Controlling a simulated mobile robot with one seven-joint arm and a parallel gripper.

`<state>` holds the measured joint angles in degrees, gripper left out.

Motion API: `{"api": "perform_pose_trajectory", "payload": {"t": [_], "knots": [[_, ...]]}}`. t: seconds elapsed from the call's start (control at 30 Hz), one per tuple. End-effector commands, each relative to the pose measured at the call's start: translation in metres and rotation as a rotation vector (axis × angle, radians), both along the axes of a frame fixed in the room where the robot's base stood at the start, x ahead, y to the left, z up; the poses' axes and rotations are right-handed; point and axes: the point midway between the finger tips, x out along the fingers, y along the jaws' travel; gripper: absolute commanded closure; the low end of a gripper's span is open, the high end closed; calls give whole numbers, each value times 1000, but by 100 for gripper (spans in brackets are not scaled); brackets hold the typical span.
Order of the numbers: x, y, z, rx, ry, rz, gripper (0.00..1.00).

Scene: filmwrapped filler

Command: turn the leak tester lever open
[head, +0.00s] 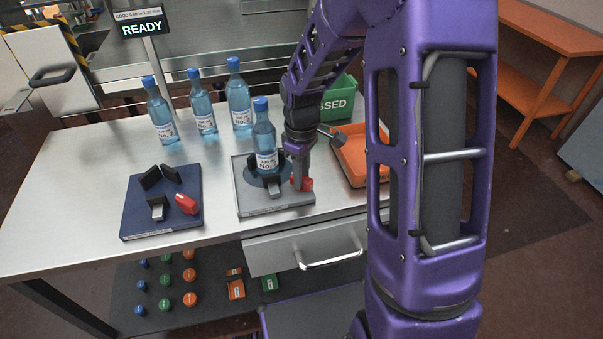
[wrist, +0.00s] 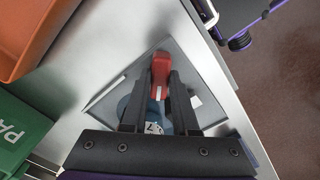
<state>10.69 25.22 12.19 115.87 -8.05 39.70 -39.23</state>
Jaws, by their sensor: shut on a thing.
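A grey square fixture (head: 248,207) sits near the front edge of the metal table, with a blue capped bottle (head: 264,140) standing upright in its dark holder. The fixture's red lever (head: 306,184) is at its right front. My gripper (head: 300,183) points down at this lever. In the wrist view the red lever (wrist: 160,68) lies between the two fingers of my gripper (wrist: 161,80), which is shut on it. Part of the bottle (wrist: 153,127) shows there behind the fingers. A dark blue fixture (head: 140,222), empty, with its own red lever (head: 186,204), is to the left. I cannot read which fixture is the leak tester.
Three more blue bottles (head: 202,116) stand behind the fixtures. A READY sign (head: 143,28) is at the back. A green bin (head: 338,100) and an orange tray (head: 350,167) are close on the right. A drawer handle (head: 330,262) juts out below the table.

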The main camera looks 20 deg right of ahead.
Motion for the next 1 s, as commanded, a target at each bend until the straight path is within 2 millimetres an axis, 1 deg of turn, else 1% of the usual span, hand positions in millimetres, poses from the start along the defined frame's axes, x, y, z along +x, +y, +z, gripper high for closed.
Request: {"api": "perform_pose_trajectory", "payload": {"t": [0.23,0.27,0.3,0.4,0.67,0.77,0.87,1.0], "knots": [[1,0,1,0,-3,4,100],[1,0,1,0,-3,4,67],[1,0,1,-1,-2,3,60],[1,0,1,-1,-2,3,43],[0,0,0,-1,-1,1,43],[0,0,5,-1,-1,1,43],[1,0,17,-1,-6,1,43],[1,0,46,-2,-6,1,43]]}}
